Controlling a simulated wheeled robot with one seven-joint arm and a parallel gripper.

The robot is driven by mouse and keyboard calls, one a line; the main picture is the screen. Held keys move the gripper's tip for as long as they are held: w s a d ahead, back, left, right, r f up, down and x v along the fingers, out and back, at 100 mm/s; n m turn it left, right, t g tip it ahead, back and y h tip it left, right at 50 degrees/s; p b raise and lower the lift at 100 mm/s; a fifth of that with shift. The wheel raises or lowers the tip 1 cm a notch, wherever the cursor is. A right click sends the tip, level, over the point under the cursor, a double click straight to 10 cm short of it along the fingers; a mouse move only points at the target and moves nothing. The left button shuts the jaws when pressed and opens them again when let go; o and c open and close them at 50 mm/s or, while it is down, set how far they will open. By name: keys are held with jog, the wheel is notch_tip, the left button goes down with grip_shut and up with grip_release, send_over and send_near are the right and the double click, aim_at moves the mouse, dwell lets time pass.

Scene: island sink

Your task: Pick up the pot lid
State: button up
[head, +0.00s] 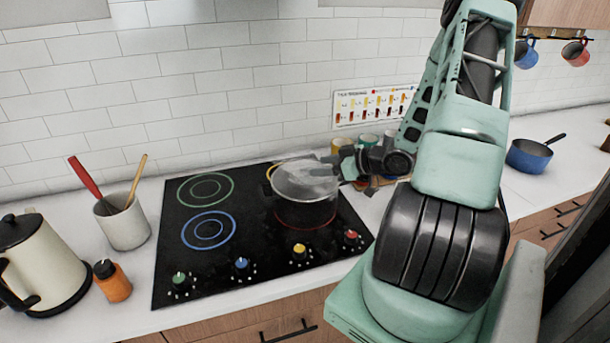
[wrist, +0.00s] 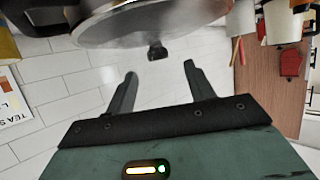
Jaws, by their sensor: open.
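The pot lid (head: 300,182), clear glass with a metal rim, sits on a pot (head: 305,211) on the right back part of the black stove. In the wrist view the lid (wrist: 150,22) fills the top edge, and its small black knob (wrist: 157,52) points toward my gripper. My gripper (head: 347,164) is at the right side of the lid, close to it. In the wrist view my gripper (wrist: 160,70) is open and empty. The knob appears just beyond the fingertips, roughly midway between them. Contact with the lid cannot be told.
Jars (head: 368,141) stand behind the pot near the wall, partly hidden by my arm. A utensil crock (head: 122,228), an orange bottle (head: 112,284) and a kettle (head: 42,262) stand left of the stove (head: 170,285). A blue pan (head: 529,157) is at the right.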

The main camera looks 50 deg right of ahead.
aim_at(308, 168)
jog(key=p+x, duration=0.3)
jog(key=x, duration=0.2)
jog(key=shift+w+f, duration=0.1)
jog(key=shift+w, duration=0.25)
jog(key=shift+w+f, duration=0.3)
jog(key=shift+w, duration=0.05)
grip_shut()
